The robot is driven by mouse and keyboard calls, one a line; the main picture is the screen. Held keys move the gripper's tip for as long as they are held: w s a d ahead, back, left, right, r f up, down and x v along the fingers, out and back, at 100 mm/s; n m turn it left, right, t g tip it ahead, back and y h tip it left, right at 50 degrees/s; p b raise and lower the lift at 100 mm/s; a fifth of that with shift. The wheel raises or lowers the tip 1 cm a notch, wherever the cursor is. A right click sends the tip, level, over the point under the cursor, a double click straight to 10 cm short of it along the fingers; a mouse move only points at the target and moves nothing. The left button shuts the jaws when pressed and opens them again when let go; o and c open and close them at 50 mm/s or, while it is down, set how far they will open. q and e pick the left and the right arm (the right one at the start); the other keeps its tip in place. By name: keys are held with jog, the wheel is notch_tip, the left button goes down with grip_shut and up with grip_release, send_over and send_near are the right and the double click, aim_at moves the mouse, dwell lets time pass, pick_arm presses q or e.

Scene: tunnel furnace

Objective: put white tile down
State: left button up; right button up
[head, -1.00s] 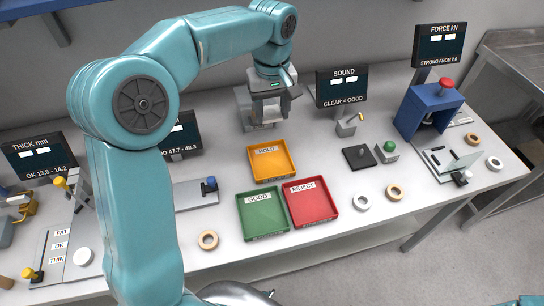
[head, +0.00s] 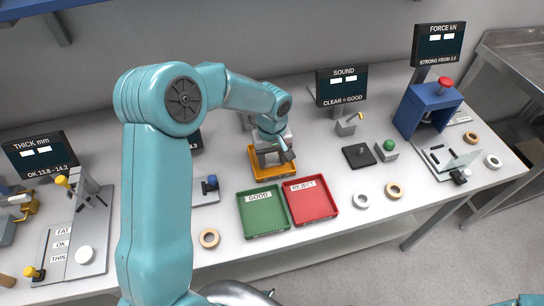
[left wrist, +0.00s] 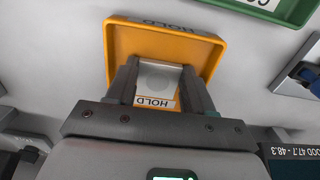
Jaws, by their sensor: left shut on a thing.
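My left gripper (head: 274,160) is over the orange HOLD tray (head: 255,172), coming down from above and hiding much of it. The tile is hidden in the head view. My right gripper is not in view.
The green GOOD tray (head: 262,224) and red REJECT tray (head: 325,208) stand in front of the HOLD tray. A white disc (head: 85,256) lies on the thickness gauge at left. Loose rings lie to the right, and a blue press (head: 410,112) stands there.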

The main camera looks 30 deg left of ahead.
aim_at(272, 162)
pick_arm(q)
jog(key=shift+f, duration=0.2)
jog(key=o, duration=1.1)
jog(key=shift+r, duration=0.1)
jog(key=shift+o, duration=0.2)
jog(key=shift+r, duration=0.15)
jog(key=shift+w+r, duration=0.15)
jog(key=shift+r, duration=0.15)
notch_tip(272, 162, up, 11)
jog(key=shift+r, duration=0.2)
